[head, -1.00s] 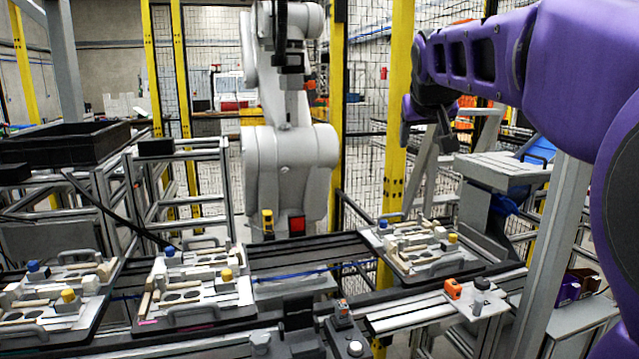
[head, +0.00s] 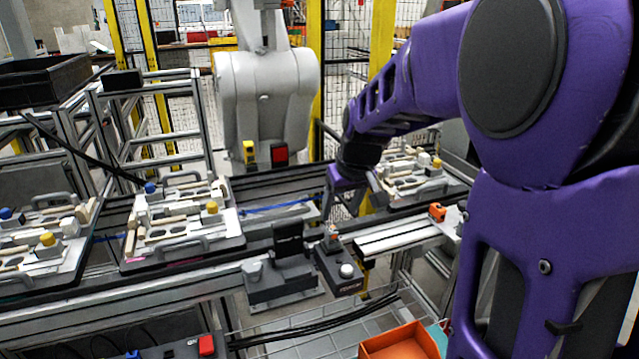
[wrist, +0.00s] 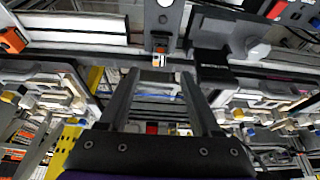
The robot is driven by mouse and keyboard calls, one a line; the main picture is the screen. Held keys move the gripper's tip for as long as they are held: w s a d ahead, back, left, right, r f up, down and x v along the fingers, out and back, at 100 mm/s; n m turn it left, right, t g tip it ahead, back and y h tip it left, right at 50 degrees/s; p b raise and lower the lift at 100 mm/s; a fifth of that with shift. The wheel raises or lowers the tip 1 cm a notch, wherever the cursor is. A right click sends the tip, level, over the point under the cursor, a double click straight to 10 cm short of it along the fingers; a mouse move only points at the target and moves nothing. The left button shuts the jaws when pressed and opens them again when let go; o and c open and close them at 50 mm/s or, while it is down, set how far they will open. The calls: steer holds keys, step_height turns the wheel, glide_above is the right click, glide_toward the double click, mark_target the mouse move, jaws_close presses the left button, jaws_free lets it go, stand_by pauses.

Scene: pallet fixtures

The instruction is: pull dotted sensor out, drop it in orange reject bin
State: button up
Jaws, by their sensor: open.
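A small orange-and-white part (head: 333,236), perhaps the sensor, sits upright in a dark grey fixture (head: 340,268). In the wrist view this part (wrist: 158,62) shows just beyond and between the fingertips; I cannot make out any dots. My gripper (head: 338,203) is above and close to the part in the head view. In the wrist view my gripper (wrist: 160,78) is open, with nothing between its fingers. The orange reject bin (head: 400,345) is at the bottom edge of the head view, partly cut off.
Pallets with light fixtures (head: 185,220) stand on the dark conveyor. Another orange block (head: 437,212) sits on a plate to the right, beside my arm. A dark block (head: 280,275) stands just left of the fixture. Black cables (head: 330,322) run between fixture and bin.

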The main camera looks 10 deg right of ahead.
mark_target(333, 231)
steer(key=b+x, duration=0.1)
steer(key=x, duration=1)
steer(key=shift+a, duration=0.1)
steer(key=shift+r, duration=0.1)
jaws_close()
stand_by(1.5)
